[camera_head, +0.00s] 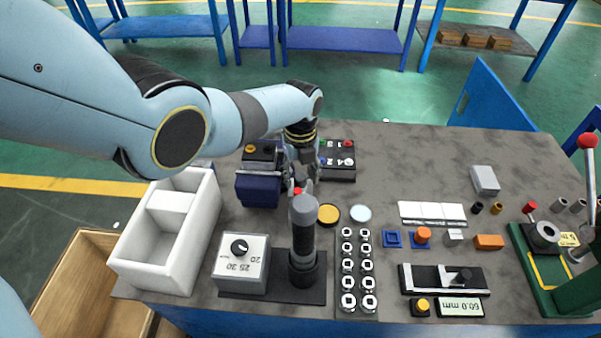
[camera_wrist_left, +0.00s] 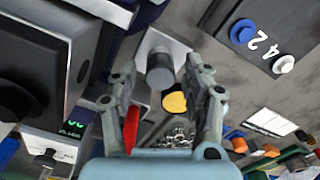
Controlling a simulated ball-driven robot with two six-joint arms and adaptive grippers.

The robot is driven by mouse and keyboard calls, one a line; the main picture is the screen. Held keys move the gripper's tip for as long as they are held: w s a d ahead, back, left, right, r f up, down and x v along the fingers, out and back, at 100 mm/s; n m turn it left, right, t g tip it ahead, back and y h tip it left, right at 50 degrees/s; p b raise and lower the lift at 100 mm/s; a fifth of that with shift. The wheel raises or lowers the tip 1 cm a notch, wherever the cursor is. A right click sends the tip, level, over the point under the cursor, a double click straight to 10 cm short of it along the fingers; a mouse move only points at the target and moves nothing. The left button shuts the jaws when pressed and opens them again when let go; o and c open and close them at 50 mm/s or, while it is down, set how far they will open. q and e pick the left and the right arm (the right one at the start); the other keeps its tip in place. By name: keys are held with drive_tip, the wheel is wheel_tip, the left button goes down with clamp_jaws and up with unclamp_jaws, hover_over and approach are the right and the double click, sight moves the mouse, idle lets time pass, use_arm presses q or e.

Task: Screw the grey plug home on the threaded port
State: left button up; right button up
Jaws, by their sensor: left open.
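My left gripper (camera_head: 300,176) reaches down over the middle of the bench. In the left wrist view its two fingers (camera_wrist_left: 161,76) stand apart with a gap between them. A short grey cylinder (camera_wrist_left: 160,70), which looks like the grey plug, shows between the fingertips, against a pale block (camera_wrist_left: 158,42). The gripper is not closed on it, and I cannot tell how far the fingers reach around it. In the head view the gripper hides this spot. The threaded port is not clearly visible, and I cannot tell how the plug sits on it. My right gripper is not in view.
A tall dark tool with a grey top (camera_head: 303,212) stands close in front of the gripper. A dark blue box (camera_head: 258,189) is left of it, a button panel (camera_head: 340,160) behind right. A yellow disc (camera_head: 328,214) and socket rack (camera_head: 346,300) lie nearby.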

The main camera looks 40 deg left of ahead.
use_arm(q)
drive_tip(key=n, duration=0.5)
drive_tip(key=shift+n, duration=0.3)
drive_tip(key=n, duration=0.4)
drive_tip(key=shift+p, duration=0.4)
drive_tip(key=n, duration=0.8)
clamp_jaws()
drive_tip(key=m, duration=0.5)
